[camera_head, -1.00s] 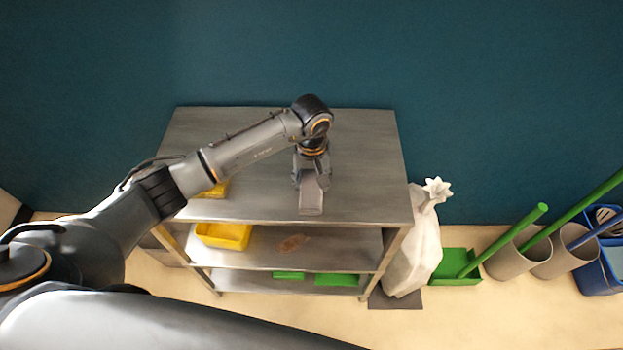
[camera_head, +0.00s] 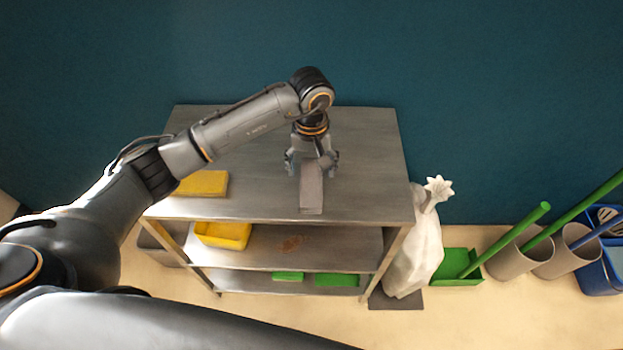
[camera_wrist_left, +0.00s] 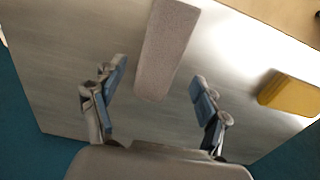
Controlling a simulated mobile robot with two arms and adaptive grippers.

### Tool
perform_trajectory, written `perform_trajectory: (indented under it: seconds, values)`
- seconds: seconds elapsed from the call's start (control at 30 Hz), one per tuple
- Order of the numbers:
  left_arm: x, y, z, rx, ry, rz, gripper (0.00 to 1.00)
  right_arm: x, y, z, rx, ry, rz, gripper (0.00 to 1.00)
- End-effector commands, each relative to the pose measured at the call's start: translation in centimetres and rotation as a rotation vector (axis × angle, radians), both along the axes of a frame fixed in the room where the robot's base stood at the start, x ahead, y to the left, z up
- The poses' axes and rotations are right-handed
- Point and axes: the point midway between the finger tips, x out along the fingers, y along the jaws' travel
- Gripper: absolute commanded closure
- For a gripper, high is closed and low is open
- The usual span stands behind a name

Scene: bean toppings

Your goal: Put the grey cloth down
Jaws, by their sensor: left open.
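The grey cloth (camera_head: 311,192) is a flat, folded oblong lying on the top of the metal shelf unit (camera_head: 365,175), near its front middle. It also shows in the left wrist view (camera_wrist_left: 166,50), in front of the fingers. My left gripper (camera_head: 311,160) is open above the far end of the cloth, with its fingers spread wide. In the left wrist view the gripper (camera_wrist_left: 155,90) has a finger on either side of the cloth's near end, apart from it. My right gripper does not show.
A yellow folded cloth (camera_head: 203,183) lies on the top, left of the grey one. A yellow bin (camera_head: 223,235) and green items (camera_head: 337,280) are on lower shelves. A white bag (camera_head: 415,250) stands right of the unit. The top's right side is clear.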

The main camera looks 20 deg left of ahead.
Motion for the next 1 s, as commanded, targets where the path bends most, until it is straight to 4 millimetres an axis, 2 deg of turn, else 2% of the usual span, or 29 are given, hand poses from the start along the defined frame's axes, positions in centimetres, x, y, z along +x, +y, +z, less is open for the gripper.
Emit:
perform_trajectory:
  seconds: [0.03,0.2,0.4,1.0]
  values:
    - [0.2,0.0,1.0,0.001,-0.007,-0.001,0.25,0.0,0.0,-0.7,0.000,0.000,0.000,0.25]
    - [0.1,0.0,4.4,0.001,-0.005,-0.001,0.25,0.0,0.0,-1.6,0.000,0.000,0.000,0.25]
    - [0.0,0.0,6.6,0.001,-0.001,-0.001,0.25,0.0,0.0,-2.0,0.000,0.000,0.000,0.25]
    - [-0.1,-0.2,7.0,-0.006,0.002,0.001,0.25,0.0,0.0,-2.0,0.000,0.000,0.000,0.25]
